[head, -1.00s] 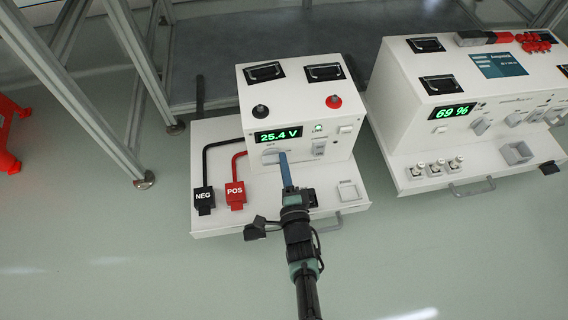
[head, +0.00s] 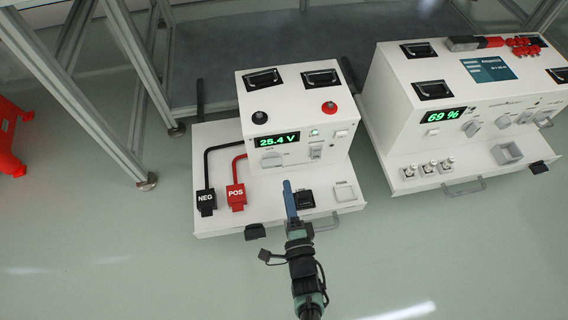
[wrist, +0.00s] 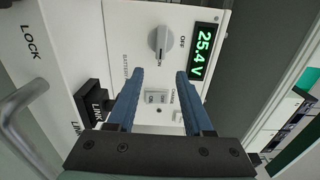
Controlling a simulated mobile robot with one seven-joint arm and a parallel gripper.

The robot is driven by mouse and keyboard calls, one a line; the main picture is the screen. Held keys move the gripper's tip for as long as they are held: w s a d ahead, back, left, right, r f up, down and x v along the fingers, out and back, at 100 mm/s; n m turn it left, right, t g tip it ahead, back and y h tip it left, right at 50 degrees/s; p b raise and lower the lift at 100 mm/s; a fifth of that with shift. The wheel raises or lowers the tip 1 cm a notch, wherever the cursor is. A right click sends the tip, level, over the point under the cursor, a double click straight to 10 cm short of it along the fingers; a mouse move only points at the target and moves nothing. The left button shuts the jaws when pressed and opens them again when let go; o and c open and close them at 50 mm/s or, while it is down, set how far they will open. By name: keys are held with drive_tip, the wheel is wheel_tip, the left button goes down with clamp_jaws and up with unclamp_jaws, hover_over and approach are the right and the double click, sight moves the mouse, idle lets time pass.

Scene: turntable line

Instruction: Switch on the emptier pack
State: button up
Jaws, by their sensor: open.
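The left pack (head: 295,98) is a white box whose green display (head: 277,140) reads 25.4 V. The right pack (head: 395,100) shows 69 % on its display (head: 443,116). The left pack's grey rotary knob (head: 271,160) also shows in the wrist view (wrist: 158,40), its bar pointing toward the ON label, with OFF to one side. A small green lamp (head: 314,132) on that pack is lit. My gripper (head: 287,184) is in front of the left pack's face, apart from the knob. In the wrist view its blue fingers (wrist: 160,73) are open and empty, with the knob beyond them.
Black NEG (head: 205,198) and red POS (head: 236,196) plugs sit on the left tray, with a black LINK block (head: 305,198) by my gripper. A metal frame (head: 130,85) stands at left. The floor in front is clear.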

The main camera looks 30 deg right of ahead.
drive_tip(key=p+v, duration=0.1)
drive_tip(key=v, duration=0.4)
drive_tip(key=shift+s, duration=0.1)
idle(0.3)
